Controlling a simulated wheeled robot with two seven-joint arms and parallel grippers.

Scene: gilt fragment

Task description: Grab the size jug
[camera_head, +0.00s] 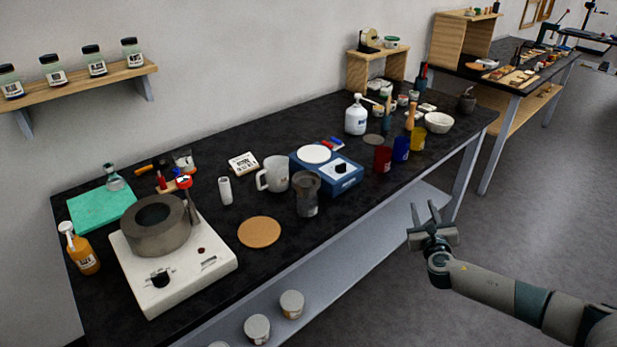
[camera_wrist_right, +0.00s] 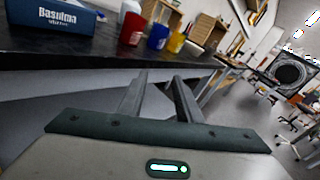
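A pale grey-white jug with a handle on its left (camera_head: 276,174) stands upright on the black bench. A darker grey jug-like vessel with a small label (camera_head: 307,194) stands just in front and to its right. The labels are too small to tell which one is the size jug. My right gripper (camera_head: 424,208) is open and empty, off the bench's front edge, well to the right of both vessels. Its open fingers also show in the right wrist view (camera_wrist_right: 160,78), with neither vessel there. My left gripper is not in view.
A blue device with a white round top (camera_head: 335,180) stands right beside the vessels. A cork disc (camera_head: 259,232) and a white hotplate with a grey ring (camera_head: 190,277) lie left. Red (camera_head: 382,159), blue and yellow cups stand right. A lower shelf runs under the black bench (camera_head: 240,277).

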